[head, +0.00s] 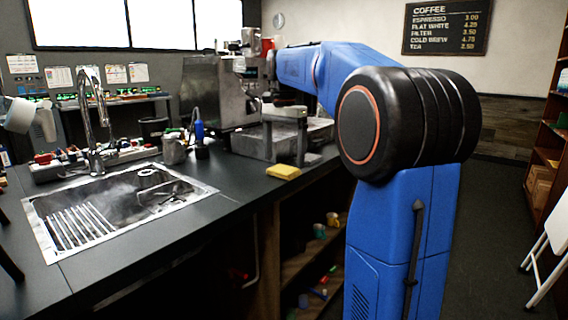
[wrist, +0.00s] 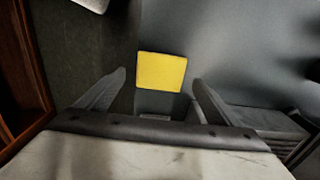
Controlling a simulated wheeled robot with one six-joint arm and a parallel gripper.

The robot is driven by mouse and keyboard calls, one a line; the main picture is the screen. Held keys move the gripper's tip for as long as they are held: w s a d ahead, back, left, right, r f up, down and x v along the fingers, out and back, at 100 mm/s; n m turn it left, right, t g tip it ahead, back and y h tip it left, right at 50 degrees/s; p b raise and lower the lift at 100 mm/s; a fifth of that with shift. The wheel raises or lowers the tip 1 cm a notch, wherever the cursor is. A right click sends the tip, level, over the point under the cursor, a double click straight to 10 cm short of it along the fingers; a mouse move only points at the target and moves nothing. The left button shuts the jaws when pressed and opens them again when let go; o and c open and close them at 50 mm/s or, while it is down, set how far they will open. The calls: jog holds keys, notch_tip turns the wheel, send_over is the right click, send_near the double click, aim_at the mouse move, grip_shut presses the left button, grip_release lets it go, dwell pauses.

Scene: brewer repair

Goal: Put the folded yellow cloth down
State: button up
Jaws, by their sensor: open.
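The folded yellow cloth (head: 283,172) lies flat on the dark counter (head: 232,180), near its front edge and to the right of the sink. My gripper (head: 284,156) points down just behind and above the cloth in the head view, with its fingers apart. In the wrist view the yellow cloth (wrist: 161,72) shows as a square between the tips of my open gripper (wrist: 159,80). Dark gaps show between the cloth and both fingers, and neither finger visibly touches it.
A sink (head: 118,208) with a tall tap (head: 93,110) is set in the counter at left. The metal coffee machine (head: 215,92) stands behind the cloth. A metal jug (head: 174,150) and a blue bottle (head: 198,131) stand between them. Open shelves lie below the counter.

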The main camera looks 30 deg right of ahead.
aim_at(284, 169)
notch_tip(284, 169, up, 9)
dwell(0.3)
jog(key=shift+s, duration=0.1)
dwell(0.4)
